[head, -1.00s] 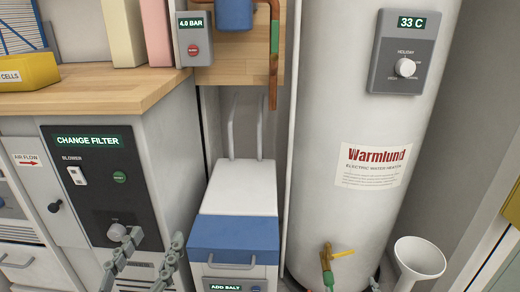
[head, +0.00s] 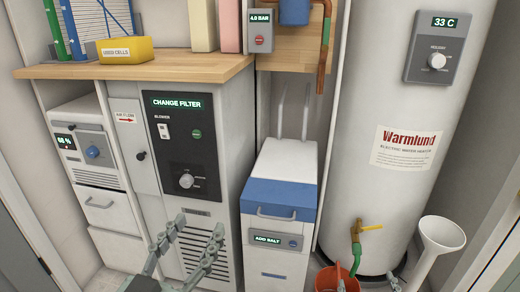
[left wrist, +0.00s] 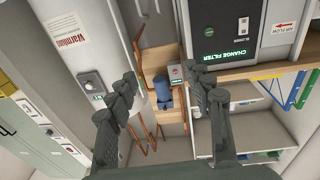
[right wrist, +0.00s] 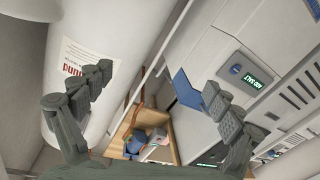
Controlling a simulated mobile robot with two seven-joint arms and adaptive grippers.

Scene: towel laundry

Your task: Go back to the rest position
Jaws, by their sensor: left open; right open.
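My left gripper (head: 195,232) stands open and empty at the bottom of the head view, in front of the blower cabinet (head: 212,110). Its two spread fingers also show in the left wrist view (left wrist: 163,95), with nothing between them. In the head view, only small grey tips, apparently of my right gripper (head: 397,282), show at the bottom edge near the water heater. In the right wrist view my right gripper (right wrist: 156,85) is open and empty, its fingers wide apart. The rest of the right arm is out of the head view.
The water heater (head: 400,200) stands at right, with a white funnel (head: 442,236) and an orange bucket (head: 325,278) low beside it. A salt unit (head: 275,215) with a blue band stands in the middle. A yellow box (head: 125,50) sits on the wooden counter (head: 200,68). Floor shows at lower left.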

